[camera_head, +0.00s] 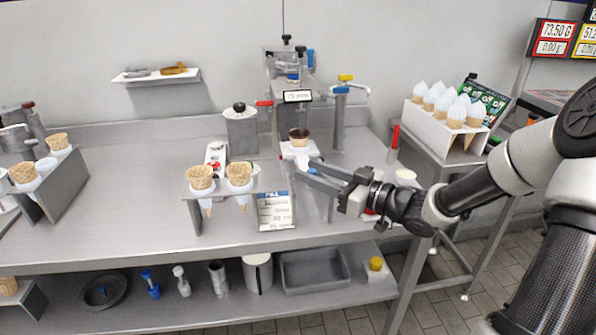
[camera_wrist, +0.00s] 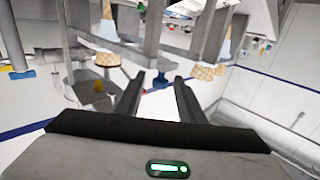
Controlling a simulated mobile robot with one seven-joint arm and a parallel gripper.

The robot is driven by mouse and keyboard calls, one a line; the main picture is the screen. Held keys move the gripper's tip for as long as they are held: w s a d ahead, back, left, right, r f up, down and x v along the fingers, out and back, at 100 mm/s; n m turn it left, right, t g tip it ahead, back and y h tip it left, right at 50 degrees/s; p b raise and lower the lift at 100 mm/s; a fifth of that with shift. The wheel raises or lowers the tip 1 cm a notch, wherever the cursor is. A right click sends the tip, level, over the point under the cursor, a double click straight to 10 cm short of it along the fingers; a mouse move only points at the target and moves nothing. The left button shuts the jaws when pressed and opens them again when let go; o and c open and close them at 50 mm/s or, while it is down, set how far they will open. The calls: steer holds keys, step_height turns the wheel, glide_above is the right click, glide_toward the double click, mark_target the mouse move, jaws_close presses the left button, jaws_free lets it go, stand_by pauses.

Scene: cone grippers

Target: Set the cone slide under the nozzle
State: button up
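The cone slide (camera_head: 288,151) is a white piece on the counter machine, with a brown-rimmed cone (camera_head: 299,136) standing upright in it. The nozzle machine (camera_head: 300,76) rises behind it, with a small display reading about 72 mm; the nozzle tip itself is too small to make out. My gripper (camera_head: 306,168) is just in front of and below the slide, its fingers apart. Whether a fingertip touches the slide cannot be told. In the wrist view my gripper (camera_wrist: 159,76) shows two dark fingers with a gap between them and nothing clearly held.
A grey canister (camera_head: 240,130) stands behind. A white rack of wrapped cones (camera_head: 433,119) is at the right. The counter's front left (camera_head: 120,235) is clear.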

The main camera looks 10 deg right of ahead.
steer(key=shift+b+x, duration=0.35)
steer(key=shift+x, duration=1.9)
steer(key=shift+c, duration=0.2)
jaws_close()
